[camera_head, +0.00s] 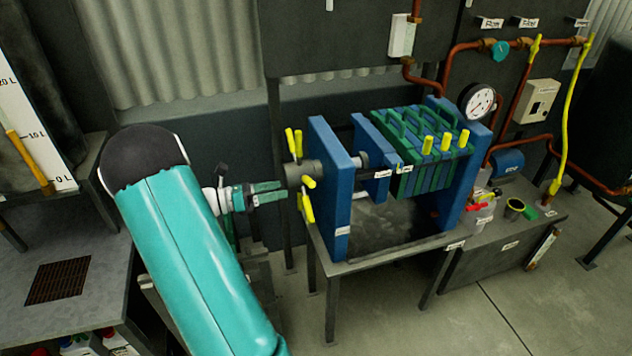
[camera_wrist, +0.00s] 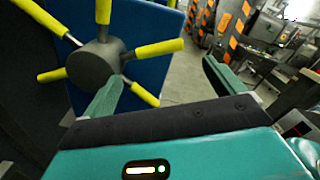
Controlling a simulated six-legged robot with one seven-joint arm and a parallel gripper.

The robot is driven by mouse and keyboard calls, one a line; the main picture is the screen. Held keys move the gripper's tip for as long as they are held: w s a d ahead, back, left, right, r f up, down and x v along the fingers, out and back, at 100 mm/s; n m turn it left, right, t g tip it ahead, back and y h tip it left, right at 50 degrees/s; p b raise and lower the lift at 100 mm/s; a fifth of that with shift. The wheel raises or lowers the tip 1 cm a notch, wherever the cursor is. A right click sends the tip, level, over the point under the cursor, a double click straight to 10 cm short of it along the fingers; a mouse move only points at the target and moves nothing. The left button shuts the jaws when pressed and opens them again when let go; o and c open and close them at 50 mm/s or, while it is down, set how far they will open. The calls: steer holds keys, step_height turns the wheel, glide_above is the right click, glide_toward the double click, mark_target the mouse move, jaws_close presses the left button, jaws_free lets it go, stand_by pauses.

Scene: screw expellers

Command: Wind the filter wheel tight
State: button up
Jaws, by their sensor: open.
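The filter wheel (camera_head: 301,174) has a grey hub and several yellow-tipped spokes. It sits on the left face of the blue end plate (camera_head: 331,190) of the filter press. In the wrist view the wheel's hub (camera_wrist: 94,65) is at the upper left, with yellow handles around it. My gripper (camera_head: 285,191) is just left of the wheel, pointing at it. In the wrist view my gripper (camera_wrist: 160,78) has its two green fingers wide apart with nothing between them. The left finger is close to the hub and lower right handle; I cannot tell whether it touches.
The press's green and blue plates (camera_head: 420,160) stand on a grey table (camera_head: 400,246). A pressure gauge (camera_head: 477,102) and copper pipes (camera_head: 520,95) are behind. Small cups and bottles (camera_head: 483,211) stand at the table's right. A tank with a level scale (camera_head: 35,125) is at the left.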

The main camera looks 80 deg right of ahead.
steer(key=x, duration=1.1)
steer(key=shift+s+d, duration=0.2)
steer(key=shift+s, duration=0.15)
steer(key=shift+c, duration=0.2)
steer(key=c, duration=1.3)
steer(key=shift+c, duration=0.2)
